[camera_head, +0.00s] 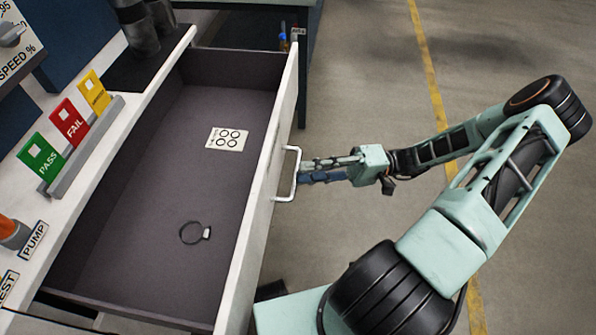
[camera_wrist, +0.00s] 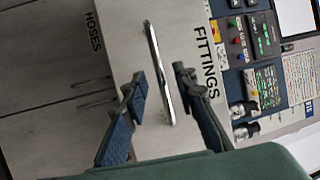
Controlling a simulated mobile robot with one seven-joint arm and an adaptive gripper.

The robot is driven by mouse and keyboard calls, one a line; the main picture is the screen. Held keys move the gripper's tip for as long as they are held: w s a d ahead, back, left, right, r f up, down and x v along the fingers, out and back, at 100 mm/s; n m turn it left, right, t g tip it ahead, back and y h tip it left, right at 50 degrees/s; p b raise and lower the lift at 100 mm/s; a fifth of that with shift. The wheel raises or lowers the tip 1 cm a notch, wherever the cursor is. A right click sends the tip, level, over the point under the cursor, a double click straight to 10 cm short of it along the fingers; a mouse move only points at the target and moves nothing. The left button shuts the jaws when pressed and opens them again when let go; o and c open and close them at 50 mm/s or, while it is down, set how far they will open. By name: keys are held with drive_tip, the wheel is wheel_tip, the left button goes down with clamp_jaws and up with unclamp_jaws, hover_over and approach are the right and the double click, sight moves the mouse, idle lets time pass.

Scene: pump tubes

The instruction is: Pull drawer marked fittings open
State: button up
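The drawer marked FITTINGS (camera_wrist: 207,62) stands pulled well out in the head view, its pale front panel (camera_head: 262,215) toward my arm and its dark inside (camera_head: 150,195) showing. Its silver bar handle (camera_head: 297,172) also shows in the wrist view (camera_wrist: 158,72). My gripper (camera_head: 305,171) is at the handle. In the wrist view my gripper (camera_wrist: 162,88) has its two blue-padded fingers apart, one on each side of the bar, with gaps visible between pads and bar. The head view does not show whether they touch.
The drawer holds a white card with rings (camera_head: 228,139) and a black loop with a pale tag (camera_head: 195,232). A front marked HOSES (camera_wrist: 95,30) is beside it in the wrist view. PASS (camera_head: 41,157) and FAIL (camera_head: 70,123) cards stand on the worktop. Floor to the right is clear.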

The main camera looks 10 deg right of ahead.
drive_tip(key=d+f, duration=0.1)
drive_tip(key=d, duration=0.7)
drive_tip(key=shift+d+f, duration=0.3)
drive_tip(key=shift+d, duration=0.05)
